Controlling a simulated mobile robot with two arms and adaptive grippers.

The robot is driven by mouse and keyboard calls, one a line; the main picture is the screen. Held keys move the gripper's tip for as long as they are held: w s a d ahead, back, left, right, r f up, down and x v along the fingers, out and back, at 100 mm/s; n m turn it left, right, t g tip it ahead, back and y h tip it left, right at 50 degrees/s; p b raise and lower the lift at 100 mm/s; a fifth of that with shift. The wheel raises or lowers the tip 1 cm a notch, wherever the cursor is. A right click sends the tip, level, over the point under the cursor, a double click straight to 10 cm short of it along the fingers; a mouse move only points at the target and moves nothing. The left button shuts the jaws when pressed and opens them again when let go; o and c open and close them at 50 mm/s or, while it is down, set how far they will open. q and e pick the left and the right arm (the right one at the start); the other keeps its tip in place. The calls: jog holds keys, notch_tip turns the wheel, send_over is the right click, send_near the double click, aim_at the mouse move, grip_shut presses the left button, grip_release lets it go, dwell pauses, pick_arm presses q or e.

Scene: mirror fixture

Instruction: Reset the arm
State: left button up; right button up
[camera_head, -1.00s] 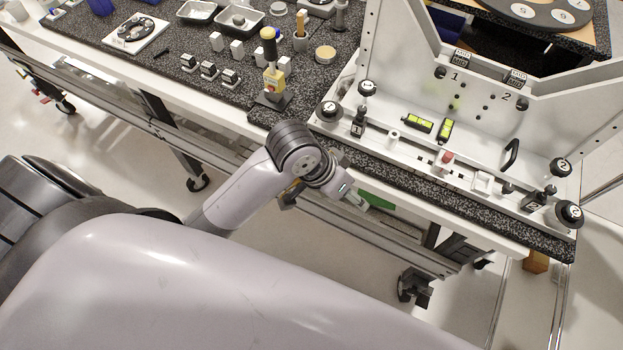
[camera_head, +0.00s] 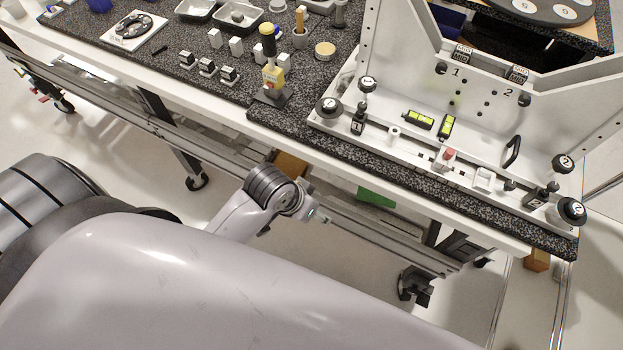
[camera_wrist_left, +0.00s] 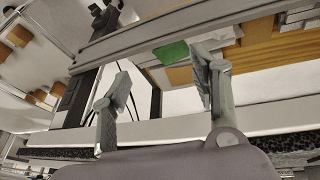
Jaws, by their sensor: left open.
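My left arm (camera_head: 275,195) comes in from the left in the head view and stands in front of the table's front edge, clear of the tabletop. Its gripper is mostly hidden behind the wrist there. In the left wrist view my left gripper (camera_wrist_left: 157,95) shows two fingers spread apart with nothing between them. Beyond the fingers are the table frame and a green piece (camera_wrist_left: 171,52). My right gripper is in neither view.
The black speckled table (camera_head: 415,185) carries the white mirror fixture (camera_head: 410,70) with black knobs and green levels. A yellow-and-black tool (camera_head: 272,72), small blocks and metal trays stand on the left part. Open floor (camera_head: 120,160) lies in front.

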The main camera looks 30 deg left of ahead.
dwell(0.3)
pick_arm(q)
jog(key=s+a+f+g+y+b, duration=0.1)
jog(key=s+a+f, duration=0.2)
jog(key=f, duration=1.1)
jog(key=s+a+f+g+b, duration=0.1)
jog(key=s+a+f+b, duration=0.15)
jog(key=f, duration=1.15)
jog(key=s+a+f, duration=0.2)
jog(key=s+f, duration=0.5)
jog(key=s, duration=0.3)
jog(key=s+a+f+y, duration=0.1)
jog(key=s+f, duration=0.6)
jog(key=s, duration=0.3)
jog(key=shift+s+a+g+b, duration=0.25)
jog(key=shift+a+g+b, duration=0.05)
jog(key=shift+a+g, duration=0.1)
jog(key=shift+d, duration=0.1)
